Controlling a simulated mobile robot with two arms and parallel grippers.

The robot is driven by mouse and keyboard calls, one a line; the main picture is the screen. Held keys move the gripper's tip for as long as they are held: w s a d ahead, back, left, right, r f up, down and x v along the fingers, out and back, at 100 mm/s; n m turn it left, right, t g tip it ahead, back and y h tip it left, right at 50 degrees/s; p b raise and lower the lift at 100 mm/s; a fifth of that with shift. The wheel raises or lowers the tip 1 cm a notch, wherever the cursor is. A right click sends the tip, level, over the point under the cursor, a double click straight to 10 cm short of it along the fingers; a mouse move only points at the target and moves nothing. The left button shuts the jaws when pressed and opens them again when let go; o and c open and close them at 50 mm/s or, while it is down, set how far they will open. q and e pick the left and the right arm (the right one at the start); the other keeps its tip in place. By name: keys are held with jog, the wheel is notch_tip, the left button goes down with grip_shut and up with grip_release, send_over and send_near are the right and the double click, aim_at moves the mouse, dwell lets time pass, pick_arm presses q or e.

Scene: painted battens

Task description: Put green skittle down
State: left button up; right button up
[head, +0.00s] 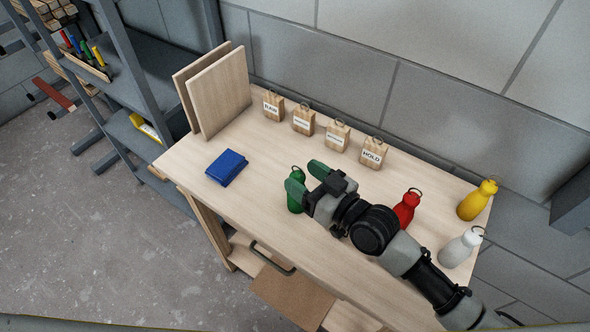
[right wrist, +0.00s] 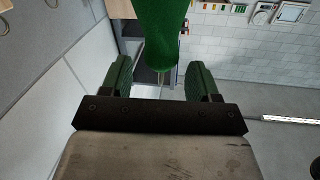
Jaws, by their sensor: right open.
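The green skittle (head: 296,188) stands upright on the wooden table (head: 260,182), left of the middle and partly hidden by my right gripper. Its green body (right wrist: 162,35) also shows at the top of the right wrist view, in line with the gap between the fingers. My right gripper (head: 306,178) has green fingertips and is open around or just beside the skittle; the right wrist view shows both fingers (right wrist: 160,82) apart, with space on each side of it. My left gripper is not in view.
A red skittle (head: 406,208), a yellow one (head: 477,200) and a white one (head: 460,248) stand at the right. Labelled wooden blocks (head: 337,135) line the back. A blue cloth-like item (head: 227,167) and upright boards (head: 217,92) are at the left.

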jog(key=b+v, duration=0.1)
jog(key=v, duration=0.8)
